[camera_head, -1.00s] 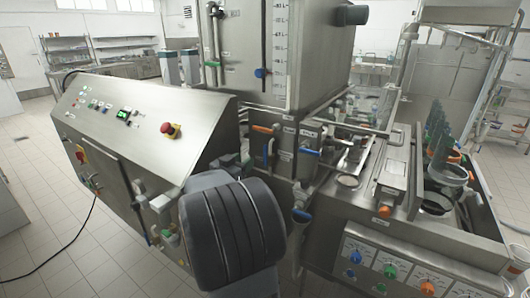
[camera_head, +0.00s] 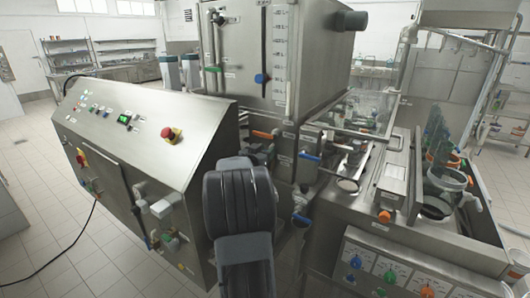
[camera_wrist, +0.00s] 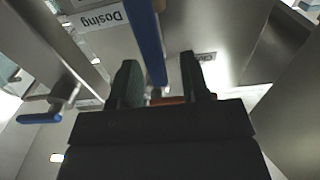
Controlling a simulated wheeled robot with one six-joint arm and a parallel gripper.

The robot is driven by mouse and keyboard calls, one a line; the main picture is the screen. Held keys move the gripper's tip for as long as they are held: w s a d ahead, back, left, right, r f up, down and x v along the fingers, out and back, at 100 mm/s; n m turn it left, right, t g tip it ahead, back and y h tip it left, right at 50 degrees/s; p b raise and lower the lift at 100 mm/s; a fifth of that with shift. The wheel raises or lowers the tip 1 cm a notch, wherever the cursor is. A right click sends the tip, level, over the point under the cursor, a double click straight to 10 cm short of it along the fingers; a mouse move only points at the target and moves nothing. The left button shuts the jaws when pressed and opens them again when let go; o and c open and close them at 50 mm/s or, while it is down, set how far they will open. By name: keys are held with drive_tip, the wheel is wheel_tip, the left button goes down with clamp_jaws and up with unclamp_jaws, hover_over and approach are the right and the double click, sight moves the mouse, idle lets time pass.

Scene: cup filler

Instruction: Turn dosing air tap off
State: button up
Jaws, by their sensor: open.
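In the wrist view, a long blue tap handle (camera_wrist: 148,42) runs down between the two dark fingers of my gripper (camera_wrist: 158,64). The fingers are open, one on each side of the handle, and I see gaps beside it. An upside-down label reading "Dosing" (camera_wrist: 101,19) is beside the handle; whether more words follow is cut off. A small orange part (camera_wrist: 170,100) shows low between the fingers. In the head view my arm hides the gripper and this handle.
A second blue handle (camera_wrist: 40,118) is at left in the wrist view. In the head view, an orange tap (camera_head: 265,135) and blue taps (camera_head: 310,157) (camera_head: 302,219) surround my arm. The control panel with a red stop button (camera_head: 171,134) is close on the left.

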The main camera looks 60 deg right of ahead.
clamp_jaws()
idle(0.4)
drive_tip(key=shift+a, duration=0.1)
